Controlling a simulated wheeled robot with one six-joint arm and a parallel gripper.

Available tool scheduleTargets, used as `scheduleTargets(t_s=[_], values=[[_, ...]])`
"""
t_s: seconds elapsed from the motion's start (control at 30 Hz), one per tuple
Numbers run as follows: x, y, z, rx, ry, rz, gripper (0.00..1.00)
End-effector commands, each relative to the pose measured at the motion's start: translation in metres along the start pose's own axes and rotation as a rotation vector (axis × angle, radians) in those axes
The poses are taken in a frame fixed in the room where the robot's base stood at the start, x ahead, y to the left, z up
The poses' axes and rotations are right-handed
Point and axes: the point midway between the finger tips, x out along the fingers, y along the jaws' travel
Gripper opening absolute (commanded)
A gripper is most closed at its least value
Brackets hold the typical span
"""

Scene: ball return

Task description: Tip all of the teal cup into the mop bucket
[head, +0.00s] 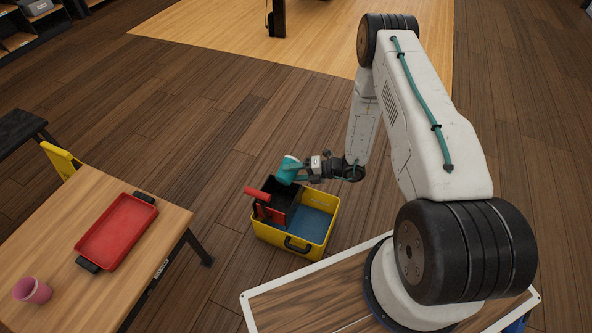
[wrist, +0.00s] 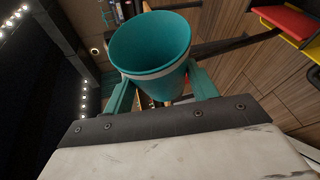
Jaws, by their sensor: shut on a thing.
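The teal cup (head: 287,171) is held in the air over the mop bucket, above the bucket's dark wringer end. It looks tilted in the head view; how far is hard to tell. My gripper (head: 303,173) is shut on the cup from the right. In the wrist view, the teal fingers of my gripper (wrist: 160,88) flank the cup (wrist: 150,45), and its open mouth shows a teal inner wall. I see no contents in it, but its bottom is hidden. The yellow mop bucket (head: 318,253) stands on the floor with a blue area inside.
A black wringer with a red handle (head: 257,194) sits at the bucket's left end. A wooden table (head: 50,240) at the left bears a red tray (head: 118,230) and a pink cup (head: 33,290). A yellow sign (head: 60,160) stands behind it. Floor beyond the bucket is clear.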

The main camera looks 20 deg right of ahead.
Motion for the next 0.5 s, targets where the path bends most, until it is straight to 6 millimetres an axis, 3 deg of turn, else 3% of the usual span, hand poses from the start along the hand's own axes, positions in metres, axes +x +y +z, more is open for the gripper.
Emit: scheduleTargets(t_s=[0.07, 0.5], values=[[0.007, -0.002, -0.013, -0.077, -0.013, -0.039, 0.33], [0.011, -0.011, -0.017, -0.246, -0.051, -0.121, 0.33]])
